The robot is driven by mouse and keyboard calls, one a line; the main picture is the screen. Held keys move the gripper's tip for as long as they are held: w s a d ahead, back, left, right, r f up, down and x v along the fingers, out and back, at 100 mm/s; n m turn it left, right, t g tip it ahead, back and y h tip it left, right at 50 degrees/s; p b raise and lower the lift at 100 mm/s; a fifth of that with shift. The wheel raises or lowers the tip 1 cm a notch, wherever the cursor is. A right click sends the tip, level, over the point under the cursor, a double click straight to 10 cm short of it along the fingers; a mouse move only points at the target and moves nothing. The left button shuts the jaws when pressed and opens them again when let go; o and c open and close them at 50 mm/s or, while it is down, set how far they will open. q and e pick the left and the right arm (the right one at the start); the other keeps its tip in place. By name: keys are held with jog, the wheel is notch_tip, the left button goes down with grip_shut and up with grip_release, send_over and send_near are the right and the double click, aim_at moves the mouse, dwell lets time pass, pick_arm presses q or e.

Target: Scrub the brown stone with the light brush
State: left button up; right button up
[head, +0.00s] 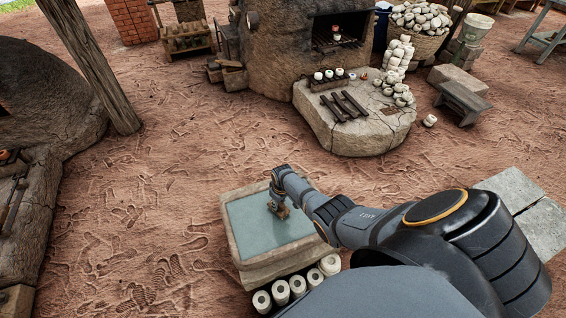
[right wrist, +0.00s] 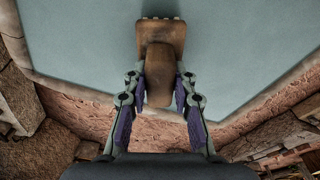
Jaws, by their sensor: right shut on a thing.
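My right gripper (head: 279,207) is above the pale blue-grey surface (head: 252,222) of a square stone basin (head: 229,238). It also shows in the right wrist view (right wrist: 159,92). It is shut on the brush (right wrist: 160,75), a brown wooden one with a wider head and a fringe of pale bristles at the far end. The fingers hold its narrow handle from both sides. I cannot tell whether the brush touches the surface. I cannot make out the brown stone in either view. My left gripper is not in view.
Several pale cylinders (head: 297,286) stand at the basin's front side. A low stone hearth (head: 357,135) with dark bars and small pots lies farther back, beside a mud kiln (head: 287,60). Trodden bare earth (head: 150,210) is open left of the basin.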

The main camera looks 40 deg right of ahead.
jog(key=shift+w+a+b, duration=0.2)
jog(key=shift+w+a, duration=0.15)
jog(key=shift+a, duration=0.65)
jog(key=shift+w+a+b, duration=0.15)
jog(key=shift+w+a, duration=0.25)
jog(key=shift+a, duration=0.55)
jog(key=shift+w+a+b, duration=0.2)
jog(key=shift+w+a, duration=0.15)
jog(key=shift+a, duration=0.65)
